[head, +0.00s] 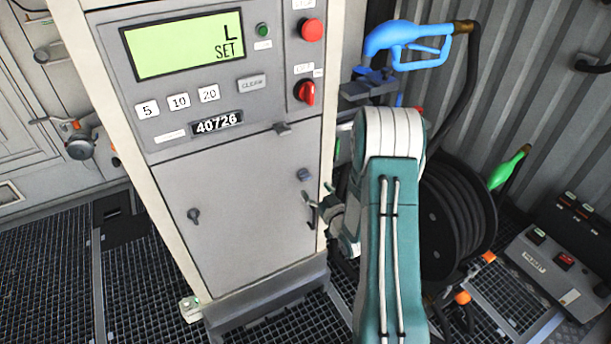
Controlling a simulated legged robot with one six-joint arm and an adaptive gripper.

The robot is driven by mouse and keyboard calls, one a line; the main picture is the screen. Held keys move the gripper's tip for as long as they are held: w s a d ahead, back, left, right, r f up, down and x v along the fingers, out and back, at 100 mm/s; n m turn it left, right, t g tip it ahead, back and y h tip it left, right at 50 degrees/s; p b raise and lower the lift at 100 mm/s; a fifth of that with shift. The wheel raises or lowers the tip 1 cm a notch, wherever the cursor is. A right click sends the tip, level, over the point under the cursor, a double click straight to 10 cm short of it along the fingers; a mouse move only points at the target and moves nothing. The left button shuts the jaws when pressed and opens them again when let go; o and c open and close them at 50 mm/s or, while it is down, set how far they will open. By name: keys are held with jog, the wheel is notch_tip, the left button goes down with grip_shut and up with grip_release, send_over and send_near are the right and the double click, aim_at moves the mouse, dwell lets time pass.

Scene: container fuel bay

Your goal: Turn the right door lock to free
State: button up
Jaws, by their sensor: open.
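The grey cabinet door (245,225) is closed below the control panel. The right door lock (304,175) is a small dark knob near the door's right edge. The left door lock (193,215) is a dark winged knob on the door's left side. My gripper (310,208) is open, at the door's right edge, just below the right lock and apart from it in the picture. A dark hooked shape shows at its tips; I cannot tell whether it is a finger or a door part. My arm comes from the lower right.
Above the door are a green display (187,45), a red button (311,30) and a red rotary switch (305,93). A blue fuel nozzle (405,42) and a black hose reel (460,215) stand right of the cabinet. The grating floor (45,270) at left is largely clear.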

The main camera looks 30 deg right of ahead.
aim_at(303, 173)
jog(key=w, duration=0.6)
jog(key=shift+w+d, duration=0.1)
jog(key=shift+w, duration=0.2)
jog(key=c, duration=1.2)
